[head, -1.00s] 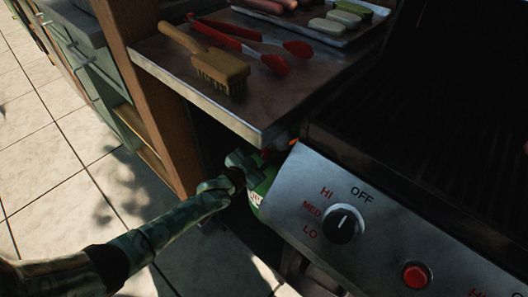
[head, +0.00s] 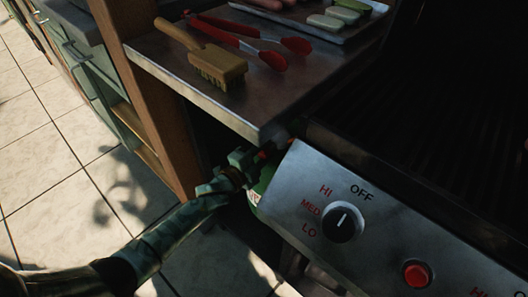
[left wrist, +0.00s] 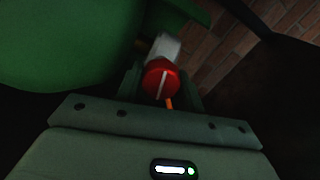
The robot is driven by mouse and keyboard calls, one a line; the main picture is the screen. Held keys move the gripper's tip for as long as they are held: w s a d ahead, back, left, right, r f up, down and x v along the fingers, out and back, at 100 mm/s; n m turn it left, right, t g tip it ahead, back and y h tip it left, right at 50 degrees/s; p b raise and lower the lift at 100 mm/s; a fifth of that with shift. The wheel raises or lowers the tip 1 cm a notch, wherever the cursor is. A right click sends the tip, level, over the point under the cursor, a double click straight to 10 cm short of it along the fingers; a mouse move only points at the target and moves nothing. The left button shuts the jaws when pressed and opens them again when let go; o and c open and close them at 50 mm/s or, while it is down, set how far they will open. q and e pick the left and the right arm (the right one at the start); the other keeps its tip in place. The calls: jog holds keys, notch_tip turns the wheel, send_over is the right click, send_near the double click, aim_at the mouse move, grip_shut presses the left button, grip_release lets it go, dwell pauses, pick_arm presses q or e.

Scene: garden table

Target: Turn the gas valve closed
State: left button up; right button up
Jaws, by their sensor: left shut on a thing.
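The red valve knob (left wrist: 158,82), with a white line across its face, sits between my left gripper's fingers in the left wrist view. The line looks near upright, leaning slightly. A pale grey fitting (left wrist: 165,48) is behind the knob. The green gas bottle (left wrist: 70,45) fills the upper left there. In the head view my left gripper (head: 262,155) is shut on the knob, under the side shelf's corner. Only a little of the bottle (head: 262,182) and of red shows there; the shelf and grill hide the rest. My right gripper is not in view.
The metal side shelf (head: 190,75) bears a brush (head: 217,68), red-tipped tongs (head: 270,58) and a food tray (head: 300,28). The grill's front panel (head: 300,190), with a burner knob (head: 343,222) and a red button (head: 416,273), is close at right. Open tiled floor lies left.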

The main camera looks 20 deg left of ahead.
pick_arm(q)
jog(key=shift+f+m, duration=0.2)
jog(key=shift+m, duration=0.6)
jog(key=shift+s+m, duration=0.1)
jog(key=shift+m, duration=0.2)
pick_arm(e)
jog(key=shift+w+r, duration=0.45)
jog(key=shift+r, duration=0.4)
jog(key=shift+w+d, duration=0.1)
pick_arm(q)
jog(key=o, duration=0.8)
jog(key=shift+o, duration=0.8)
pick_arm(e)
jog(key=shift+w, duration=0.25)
pick_arm(q)
jog(key=shift+r, duration=0.1)
